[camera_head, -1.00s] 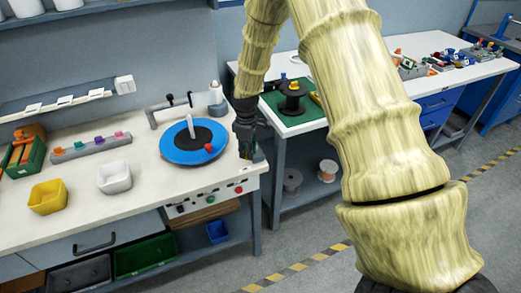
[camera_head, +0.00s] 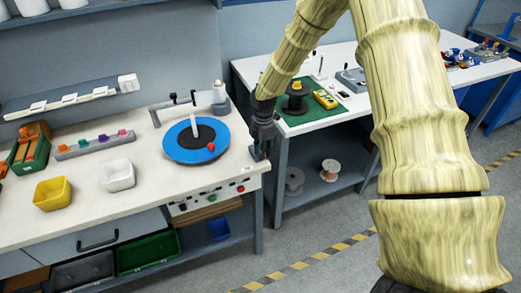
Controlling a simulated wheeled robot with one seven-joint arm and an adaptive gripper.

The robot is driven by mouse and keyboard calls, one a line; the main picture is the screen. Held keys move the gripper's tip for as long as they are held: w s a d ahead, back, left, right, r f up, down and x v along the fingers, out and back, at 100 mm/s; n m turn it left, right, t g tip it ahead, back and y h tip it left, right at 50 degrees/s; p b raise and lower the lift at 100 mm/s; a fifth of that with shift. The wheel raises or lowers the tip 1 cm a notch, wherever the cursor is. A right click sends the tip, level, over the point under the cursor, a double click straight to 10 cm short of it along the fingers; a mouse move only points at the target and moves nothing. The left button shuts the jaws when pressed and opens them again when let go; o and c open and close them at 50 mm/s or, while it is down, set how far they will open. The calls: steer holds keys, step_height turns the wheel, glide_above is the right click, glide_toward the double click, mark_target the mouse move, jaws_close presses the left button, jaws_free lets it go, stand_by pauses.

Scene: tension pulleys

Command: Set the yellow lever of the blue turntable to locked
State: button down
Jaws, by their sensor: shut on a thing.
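The blue turntable (camera_head: 172,149) lies on the white bench left of my gripper, with a dark centre, an upright pale rod (camera_head: 193,126) and a red knob (camera_head: 211,147). I cannot make out its yellow lever in this view. My gripper (camera_head: 259,154) points down at the bench's right edge, to the right of the turntable and apart from its disc. Its fingers are dark and small here. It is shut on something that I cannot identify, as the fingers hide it.
A grey clamp bar (camera_head: 172,107) stands behind the turntable. A white bin (camera_head: 117,175) and a yellow bin (camera_head: 52,193) sit to its left. A control panel (camera_head: 212,198) is on the bench front. A second table (camera_head: 330,112) with a black spool (camera_head: 295,99) stands right.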

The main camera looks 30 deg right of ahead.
steer(key=shift+d+n, duration=0.2)
steer(key=shift+n, duration=0.2)
steer(key=shift+w+r, duration=0.1)
steer(key=c, duration=1.3)
jaws_free()
steer(key=shift+d, duration=0.15)
steer(key=shift+o, duration=0.2)
step_height(320, 180, up, 12)
